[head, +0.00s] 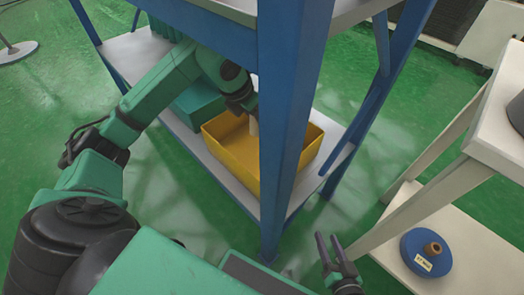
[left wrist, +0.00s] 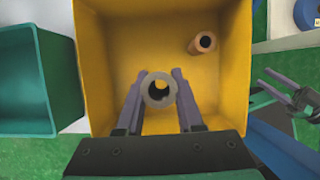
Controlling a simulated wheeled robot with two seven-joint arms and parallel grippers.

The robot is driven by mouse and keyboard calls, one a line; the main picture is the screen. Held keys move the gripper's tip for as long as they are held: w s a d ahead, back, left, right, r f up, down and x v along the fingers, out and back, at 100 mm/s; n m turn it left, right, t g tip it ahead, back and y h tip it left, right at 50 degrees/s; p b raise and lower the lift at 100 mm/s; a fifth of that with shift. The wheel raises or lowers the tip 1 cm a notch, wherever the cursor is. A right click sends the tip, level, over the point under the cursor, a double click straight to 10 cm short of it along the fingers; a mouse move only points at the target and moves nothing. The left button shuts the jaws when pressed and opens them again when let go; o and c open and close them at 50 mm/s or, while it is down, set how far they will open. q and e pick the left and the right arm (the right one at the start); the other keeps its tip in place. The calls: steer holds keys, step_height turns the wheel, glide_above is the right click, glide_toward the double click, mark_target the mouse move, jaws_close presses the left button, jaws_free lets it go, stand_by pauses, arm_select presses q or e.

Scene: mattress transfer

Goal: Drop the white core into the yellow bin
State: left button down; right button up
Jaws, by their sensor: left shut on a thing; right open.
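The yellow bin (head: 233,153) stands on the lower shelf of a blue-framed rack. In the left wrist view the yellow bin (left wrist: 231,70) lies under my left gripper (left wrist: 161,90). That gripper is shut on the white core (left wrist: 148,95), a pale hollow tube seen end-on, held over the bin. In the head view the core (head: 254,126) shows as a small pale piece below the left gripper (head: 250,112), at the bin's opening. A brown core (left wrist: 203,42) lies inside the bin. My right gripper (head: 333,258) is open and empty, right of the rack.
A blue rack post (head: 291,110) stands before the bin and hides part of it. A teal bin (head: 197,103) is left of the yellow one. At right, a pale stand (head: 470,240) holds a blue spool (head: 426,252).

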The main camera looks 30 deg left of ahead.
arm_select(q)
step_height(320, 180, down, 3)
steer(key=shift+b, duration=0.85)
arm_select(e)
step_height(320, 180, down, 3)
steer(key=shift+t, duration=0.3)
arm_select(q)
steer(key=shift+c, duration=2.3)
jaws_free()
steer(key=shift+r, duration=0.2)
arm_select(e)
steer(key=shift+r, duration=0.1)
